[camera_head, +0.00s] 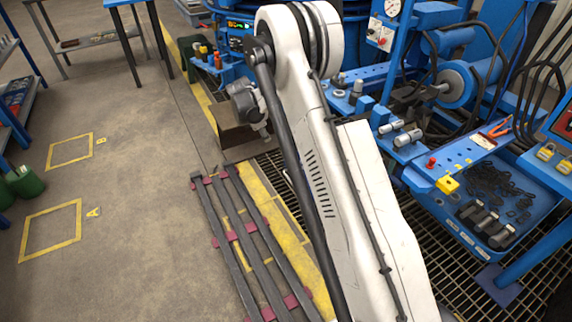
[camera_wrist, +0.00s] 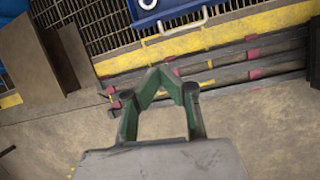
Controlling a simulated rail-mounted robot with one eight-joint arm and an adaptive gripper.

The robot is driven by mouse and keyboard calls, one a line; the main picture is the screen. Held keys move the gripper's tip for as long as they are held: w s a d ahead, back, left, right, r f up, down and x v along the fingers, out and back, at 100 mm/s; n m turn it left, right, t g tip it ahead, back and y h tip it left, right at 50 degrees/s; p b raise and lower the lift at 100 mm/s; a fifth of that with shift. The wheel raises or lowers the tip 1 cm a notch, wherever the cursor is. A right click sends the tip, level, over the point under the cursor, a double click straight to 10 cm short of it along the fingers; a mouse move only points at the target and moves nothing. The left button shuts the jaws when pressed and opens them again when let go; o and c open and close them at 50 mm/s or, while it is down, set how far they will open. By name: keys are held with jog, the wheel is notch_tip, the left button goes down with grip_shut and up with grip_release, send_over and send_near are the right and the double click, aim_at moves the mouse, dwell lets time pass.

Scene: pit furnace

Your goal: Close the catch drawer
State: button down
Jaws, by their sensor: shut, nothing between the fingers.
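In the wrist view, a blue drawer front (camera_wrist: 150,16) with a pale bar handle (camera_wrist: 184,27) shows at the top edge. It looks like the catch drawer; only its near part is in frame, so I cannot tell how far out it stands. My gripper (camera_wrist: 158,73) has green fingers, shut with nothing between them. In the picture its tips lie below the handle, apart from it, over the floor bars. In the head view my arm hides the middle of the scene, and the drawer front cannot be made out there.
Long dark bars (camera_head: 246,240) with red spacers lie on the floor beside a yellow strip (camera_head: 268,210). A blue tray (camera_head: 458,232) with dark parts sits at the right, under the blue machine. Brown plates (camera_wrist: 32,62) stand at the wrist view's left. Open floor (camera_head: 110,130) lies left.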

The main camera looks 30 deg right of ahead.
jog(key=n+b, duration=0.1)
jog(key=n, duration=0.1)
send_near(291, 167)
jog(key=w+a+r, duration=0.1)
jog(key=a+r, duration=0.2)
jog(key=a, duration=0.3)
jog(key=shift+g, duration=0.4)
jog(key=d+f+b, duration=0.1)
jog(key=d+f, duration=0.1)
jog(key=d+f+b, duration=0.1)
jog(key=d+f, duration=0.1)
jog(key=f, duration=0.1)
jog(key=d+f+b, duration=0.1)
jog(key=d+f, duration=0.1)
jog(key=f, duration=0.1)
jog(key=shift+w+f+b, duration=0.1)
jog(key=shift+f+b, duration=0.15)
jog(key=shift+b, duration=0.05)
jog(key=shift+d, duration=0.65)
jog(key=shift+d+r, duration=0.1)
